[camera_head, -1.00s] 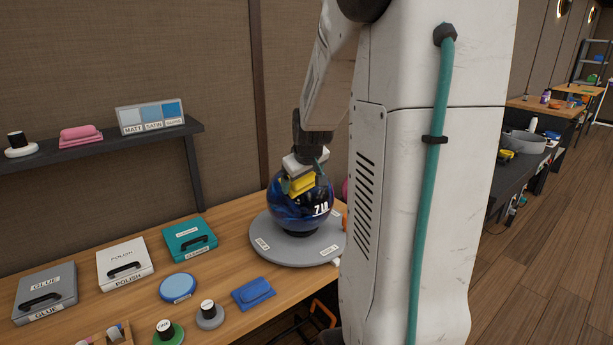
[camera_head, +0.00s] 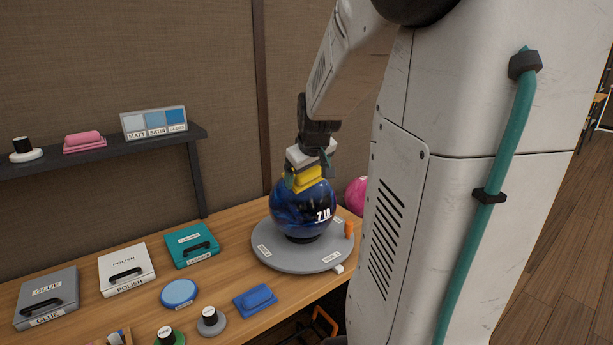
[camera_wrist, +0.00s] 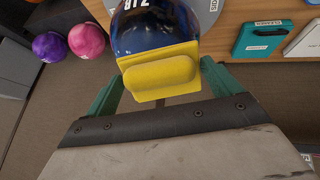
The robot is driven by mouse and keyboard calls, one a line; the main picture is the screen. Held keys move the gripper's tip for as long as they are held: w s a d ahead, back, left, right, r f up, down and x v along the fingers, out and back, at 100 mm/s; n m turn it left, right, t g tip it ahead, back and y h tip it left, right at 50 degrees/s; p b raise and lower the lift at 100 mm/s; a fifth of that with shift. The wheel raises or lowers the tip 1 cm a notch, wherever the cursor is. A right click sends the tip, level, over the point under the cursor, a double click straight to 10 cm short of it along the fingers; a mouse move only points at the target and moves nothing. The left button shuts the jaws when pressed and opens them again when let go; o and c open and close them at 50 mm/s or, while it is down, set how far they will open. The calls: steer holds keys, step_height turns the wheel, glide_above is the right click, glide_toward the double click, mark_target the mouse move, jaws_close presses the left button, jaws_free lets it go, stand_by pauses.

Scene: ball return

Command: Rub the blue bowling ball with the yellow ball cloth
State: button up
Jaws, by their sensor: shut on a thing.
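The blue bowling ball (camera_head: 303,212), marked with white digits, sits on a round grey turntable (camera_head: 275,255) on the wooden bench. It also shows at the top of the wrist view (camera_wrist: 150,32). My gripper (camera_head: 308,170) is above the ball, shut on the yellow ball cloth (camera_head: 309,180). In the wrist view the cloth (camera_wrist: 160,77) is a padded yellow block between the green fingers, close against the ball. The cloth appears to be at the ball's upper side; whether it is touching cannot be told for certain.
Glue (camera_head: 47,297), polish (camera_head: 126,269) and teal cleaner (camera_head: 191,243) cases stand on the bench left of the turntable. A blue round pad (camera_head: 179,292) and blue block (camera_head: 255,300) lie in front. A pink ball (camera_head: 356,195) is behind, right. A dark shelf (camera_head: 100,150) hangs on the wall.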

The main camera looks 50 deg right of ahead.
steer(key=shift+r, duration=0.15)
steer(key=shift+v, duration=1.4)
